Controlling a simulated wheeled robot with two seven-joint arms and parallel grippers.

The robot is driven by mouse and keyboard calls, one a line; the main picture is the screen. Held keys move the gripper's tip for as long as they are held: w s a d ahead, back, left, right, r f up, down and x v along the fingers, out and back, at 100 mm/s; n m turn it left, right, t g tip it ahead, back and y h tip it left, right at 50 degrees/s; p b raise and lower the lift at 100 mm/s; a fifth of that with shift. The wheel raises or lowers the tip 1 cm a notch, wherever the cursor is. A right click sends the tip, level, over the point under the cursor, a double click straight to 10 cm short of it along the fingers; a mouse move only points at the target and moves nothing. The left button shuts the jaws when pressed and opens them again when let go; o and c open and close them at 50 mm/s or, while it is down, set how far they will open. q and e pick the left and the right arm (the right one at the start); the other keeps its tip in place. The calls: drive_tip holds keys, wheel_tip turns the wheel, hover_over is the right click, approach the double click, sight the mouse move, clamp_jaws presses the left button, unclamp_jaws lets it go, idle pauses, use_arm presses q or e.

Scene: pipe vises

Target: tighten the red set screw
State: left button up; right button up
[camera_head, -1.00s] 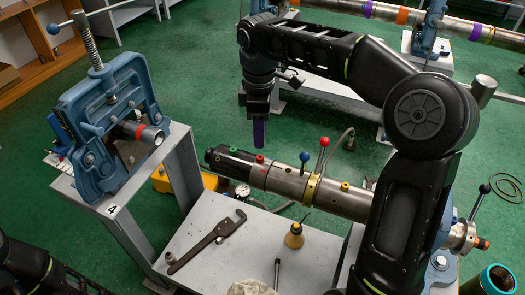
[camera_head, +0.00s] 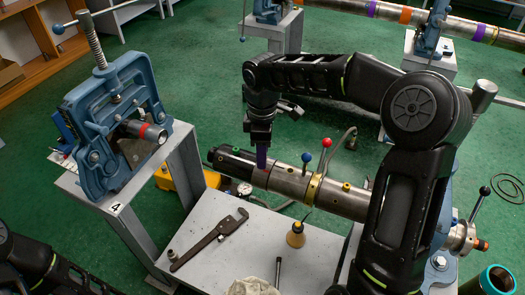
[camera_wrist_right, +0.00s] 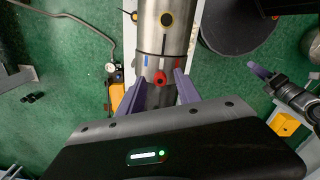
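The red set screw (camera_wrist_right: 159,78) sits on the steel pipe tool (camera_wrist_right: 165,38) and shows in the right wrist view. In the head view the same tool (camera_head: 335,196) lies across the bench, and my right gripper (camera_head: 262,158) hides the screw. My right gripper (camera_wrist_right: 158,92) points down at the tool, its two purple fingers apart on either side of the screw. No contact with the screw is visible. What looks like my left gripper, with a purple fingertip (camera_wrist_right: 260,70), shows at the right of the wrist view; its opening is unclear.
A blue-ball lever (camera_head: 306,157) and a red-ball lever (camera_head: 327,143) stand up from the tool, right of my gripper. A blue vise (camera_head: 115,120) stands left.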

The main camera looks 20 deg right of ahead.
drive_tip(key=shift+c, duration=0.6)
clamp_jaws()
drive_tip(key=shift+f+m+b, duration=0.1)
drive_tip(key=shift+m+b, duration=0.35)
drive_tip(key=shift+m, duration=0.75)
drive_tip(key=shift+o, duration=0.6)
unclamp_jaws()
